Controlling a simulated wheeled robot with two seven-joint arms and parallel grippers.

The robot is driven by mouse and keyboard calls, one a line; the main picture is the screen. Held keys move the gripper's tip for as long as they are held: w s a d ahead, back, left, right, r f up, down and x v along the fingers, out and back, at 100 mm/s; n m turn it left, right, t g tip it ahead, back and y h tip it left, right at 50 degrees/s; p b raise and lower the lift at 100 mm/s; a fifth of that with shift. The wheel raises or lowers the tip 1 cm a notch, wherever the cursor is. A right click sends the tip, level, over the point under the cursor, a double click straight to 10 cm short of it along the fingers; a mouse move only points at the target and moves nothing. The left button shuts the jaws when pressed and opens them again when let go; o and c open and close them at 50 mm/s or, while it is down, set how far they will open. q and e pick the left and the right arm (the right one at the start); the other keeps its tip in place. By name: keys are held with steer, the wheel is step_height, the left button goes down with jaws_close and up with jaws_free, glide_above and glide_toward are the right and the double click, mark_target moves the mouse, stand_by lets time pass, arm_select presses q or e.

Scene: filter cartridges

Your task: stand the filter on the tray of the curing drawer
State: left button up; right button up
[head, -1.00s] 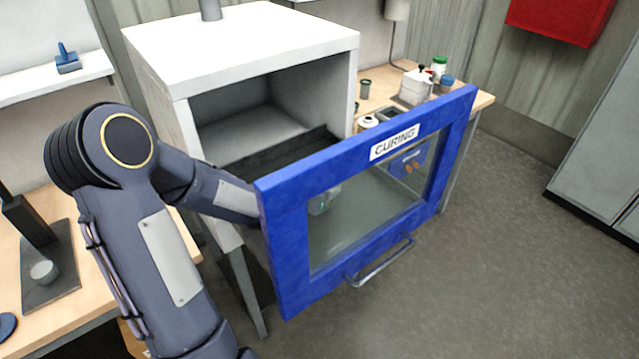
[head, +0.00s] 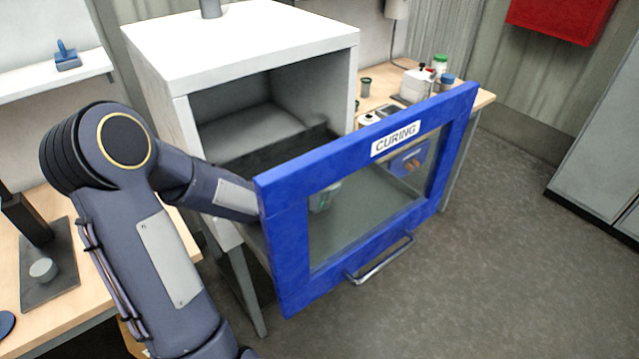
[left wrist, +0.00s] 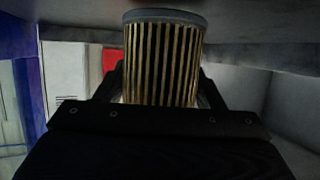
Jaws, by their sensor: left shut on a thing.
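The curing drawer is pulled out of the white cabinet, with its blue windowed front (head: 283,205) labelled CURING. Its grey tray (head: 375,210) shows through the window. My left arm reaches in behind the blue front. My left gripper (left wrist: 160,88) is shut on the filter (left wrist: 163,60), a pleated tan and dark cylinder with a grey end cap. In the left wrist view the cap lies against or close to a grey surface along the top edge; I cannot tell if they touch. In the head view the front mostly hides the gripper and filter. My right gripper is out of view.
The white cabinet (head: 250,45) stands over the drawer's back, its opening above the tray. A bench behind it holds a white pot (head: 415,86) and small jars. A bench at left holds a dark stand (head: 48,265). Floor at right is clear.

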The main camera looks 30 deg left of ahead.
arm_select(q)
steer(key=shift+b, duration=0.3)
stand_by(0.6)
steer(key=shift+f+b, duration=0.6)
steer(key=shift+b, duration=0.15)
stand_by(0.6)
steer(key=o, duration=1.1)
steer(key=shift+c, duration=0.2)
steer(key=shift+s, duration=0.1)
steer(key=v, duration=0.7)
steer(key=shift+s+r, duration=0.2)
steer(key=shift+s, duration=0.1)
